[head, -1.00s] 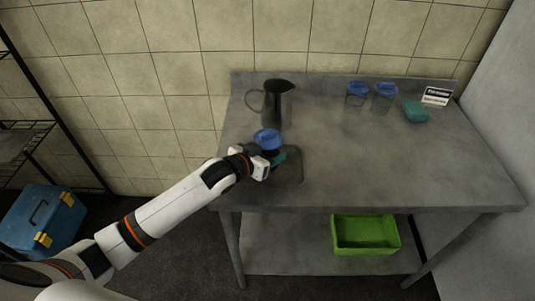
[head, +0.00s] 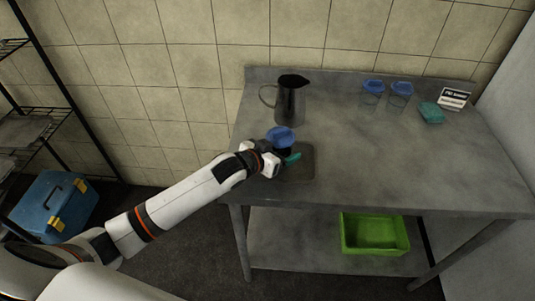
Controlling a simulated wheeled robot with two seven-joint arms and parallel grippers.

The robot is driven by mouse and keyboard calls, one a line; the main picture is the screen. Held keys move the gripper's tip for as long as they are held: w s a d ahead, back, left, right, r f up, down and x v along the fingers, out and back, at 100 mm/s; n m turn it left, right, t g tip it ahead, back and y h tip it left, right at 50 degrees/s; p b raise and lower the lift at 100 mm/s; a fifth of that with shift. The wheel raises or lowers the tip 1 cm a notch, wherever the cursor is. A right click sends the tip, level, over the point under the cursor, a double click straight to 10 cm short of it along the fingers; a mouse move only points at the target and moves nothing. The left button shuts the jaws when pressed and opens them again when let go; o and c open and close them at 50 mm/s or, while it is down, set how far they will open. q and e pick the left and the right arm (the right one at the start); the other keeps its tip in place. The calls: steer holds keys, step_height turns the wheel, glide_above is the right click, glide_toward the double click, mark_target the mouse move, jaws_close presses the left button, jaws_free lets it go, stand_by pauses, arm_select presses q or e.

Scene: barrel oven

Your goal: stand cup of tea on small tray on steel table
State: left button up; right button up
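A cup with a blue lid (head: 280,134) is at the left front of the steel table (head: 400,165). It looks upright, over or on the small dark tray (head: 300,163); I cannot tell whether its base touches the tray, as my gripper hides its lower part. My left gripper (head: 283,157) is at the cup, with a teal fingertip showing on its right side. The fingers seem to be around the cup, but the gap between them and the cup is hidden. My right gripper is not in view.
A dark metal jug (head: 291,100) stands behind the tray. Two blue-lidded glasses (head: 373,94) (head: 400,95), a teal sponge (head: 431,113) and a small sign (head: 454,98) are at the back right. A green crate (head: 375,234) is on the lower shelf. The table's middle and right are clear.

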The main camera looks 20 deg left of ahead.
arm_select(q)
steer(key=v, duration=1.1)
steer(key=shift+s+b, duration=0.25)
steer(key=shift+b, duration=0.05)
steer(key=shift+a, duration=0.1)
steer(key=s+f+n+g+y, duration=0.1)
steer(key=s+f+g+y, duration=0.2)
steer(key=s, duration=0.5)
steer(key=s+f+g, duration=0.3)
steer(key=s+f, duration=0.2)
steer(key=s, duration=0.3)
steer(key=s+f+n+g+y, duration=0.1)
steer(key=s+f+g+y, duration=0.15)
steer(key=s+f, duration=0.35)
step_height(320, 180, down, 23)
steer(key=s+g, duration=0.2)
steer(key=s+a+f+g, duration=0.1)
steer(key=s+a+f, duration=0.1)
steer(key=s+f, duration=1.4)
steer(key=shift+f+m+h, duration=0.3)
steer(key=shift+m+h, duration=0.05)
steer(key=shift+m, duration=0.05)
